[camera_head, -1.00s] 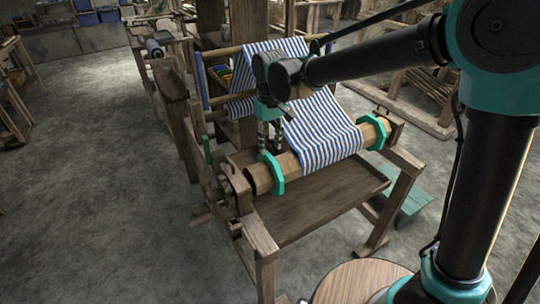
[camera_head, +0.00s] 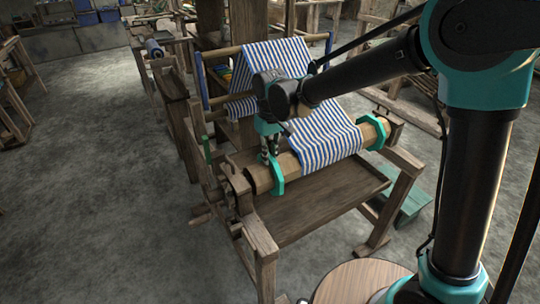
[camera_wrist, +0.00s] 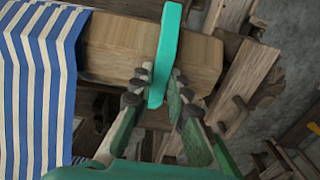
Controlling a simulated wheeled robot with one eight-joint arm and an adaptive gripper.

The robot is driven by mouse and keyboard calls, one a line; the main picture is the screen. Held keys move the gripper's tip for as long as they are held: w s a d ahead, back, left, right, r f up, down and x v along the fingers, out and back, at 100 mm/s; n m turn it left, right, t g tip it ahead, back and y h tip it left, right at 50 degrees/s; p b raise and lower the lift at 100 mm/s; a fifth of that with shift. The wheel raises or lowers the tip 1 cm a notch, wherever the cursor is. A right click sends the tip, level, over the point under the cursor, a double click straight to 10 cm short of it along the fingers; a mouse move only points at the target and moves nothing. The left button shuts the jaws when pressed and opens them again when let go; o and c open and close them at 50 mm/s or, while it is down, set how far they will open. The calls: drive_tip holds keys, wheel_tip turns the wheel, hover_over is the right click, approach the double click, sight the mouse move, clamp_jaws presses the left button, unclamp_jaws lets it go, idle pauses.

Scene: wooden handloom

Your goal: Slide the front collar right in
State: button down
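The front collar is a teal ring (camera_head: 277,181) around the wooden beam (camera_head: 257,178) near its left end. In the wrist view the collar (camera_wrist: 168,42) stands upright across the beam (camera_wrist: 118,45), with a stretch of bare wood between it and the striped cloth (camera_wrist: 35,75). My gripper (camera_head: 268,155) is at the top of this collar. In the wrist view its two fingers (camera_wrist: 160,82) straddle the collar's edge, with narrow gaps seeming to show on both sides. A second teal collar (camera_head: 377,133) sits near the beam's right end.
The blue-and-white cloth (camera_head: 330,135) drapes over the beam between the collars. A wooden tray (camera_head: 325,200) lies below the beam, within the loom frame (camera_head: 260,238). A round wooden stool (camera_head: 355,283) stands in front. Bare floor lies to the left.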

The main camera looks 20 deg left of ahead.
sight(289, 155)
idle(0.3)
drive_tip(key=w+d, duration=0.1)
drive_tip(key=w, duration=0.1)
drive_tip(key=w+d, duration=0.3)
drive_tip(key=w, duration=0.1)
drive_tip(key=shift+d, duration=0.2)
drive_tip(key=shift+w, duration=0.1)
drive_tip(key=c, duration=1.5)
unclamp_jaws()
drive_tip(key=shift+d, duration=0.1)
drive_tip(key=shift+r, duration=0.15)
wheel_tip(289, 155, up, 12)
drive_tip(key=shift+f, duration=0.1)
